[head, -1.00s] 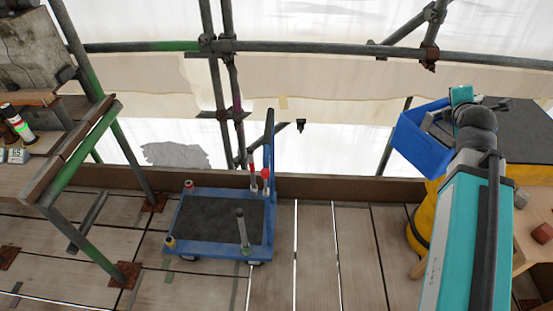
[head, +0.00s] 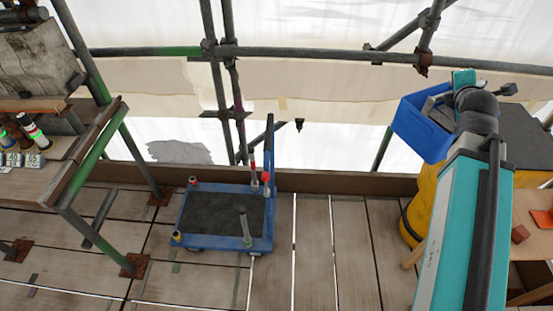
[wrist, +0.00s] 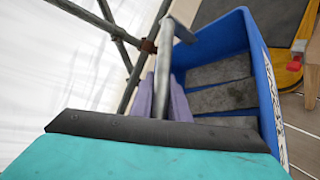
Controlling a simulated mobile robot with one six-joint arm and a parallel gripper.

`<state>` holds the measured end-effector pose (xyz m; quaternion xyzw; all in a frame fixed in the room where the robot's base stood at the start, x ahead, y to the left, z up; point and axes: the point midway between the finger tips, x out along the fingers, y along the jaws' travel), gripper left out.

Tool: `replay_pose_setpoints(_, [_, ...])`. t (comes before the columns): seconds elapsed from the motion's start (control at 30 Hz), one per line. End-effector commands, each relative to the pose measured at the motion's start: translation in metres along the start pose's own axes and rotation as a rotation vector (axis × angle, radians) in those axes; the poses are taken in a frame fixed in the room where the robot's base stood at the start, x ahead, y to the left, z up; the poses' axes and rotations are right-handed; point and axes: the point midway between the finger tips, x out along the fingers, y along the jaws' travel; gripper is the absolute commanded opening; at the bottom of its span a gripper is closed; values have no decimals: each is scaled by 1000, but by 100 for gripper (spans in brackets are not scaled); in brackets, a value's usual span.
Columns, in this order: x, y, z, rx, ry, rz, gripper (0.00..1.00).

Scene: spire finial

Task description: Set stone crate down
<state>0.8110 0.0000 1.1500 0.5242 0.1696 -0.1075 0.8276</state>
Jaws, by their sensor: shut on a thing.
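The blue stone crate (head: 417,131) hangs in the air at the right of the head view, tilted, in front of the pale sheeting. In the wrist view the crate (wrist: 262,75) fills the right half, with several grey stone slabs (wrist: 222,72) inside. A low blue trolley (head: 268,243) with a bare dark deck (head: 225,215) stands on the planks at centre left, apart from the crate. Posts rise at its corners.
Scaffold tubes (head: 300,52) cross the back. A bench (head: 45,180) with small lit devices stands at left. A yellow bin-like thing (head: 428,205) and a wooden table (head: 530,245) are at right. Planks between trolley and my arm are clear.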

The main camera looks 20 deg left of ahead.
Motion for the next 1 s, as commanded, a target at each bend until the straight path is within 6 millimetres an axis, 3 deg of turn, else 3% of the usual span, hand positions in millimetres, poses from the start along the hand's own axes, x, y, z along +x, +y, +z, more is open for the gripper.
replay_pose_setpoints(0.03, [-5, 11, 5, 0, -2, 4, 0])
replay_pose_setpoints(0.3, [-12, 27, 13, 0, -2, 4, 0])
replay_pose_setpoints(1.0, [-13, 29, 14, 0, -2, 4, 0])
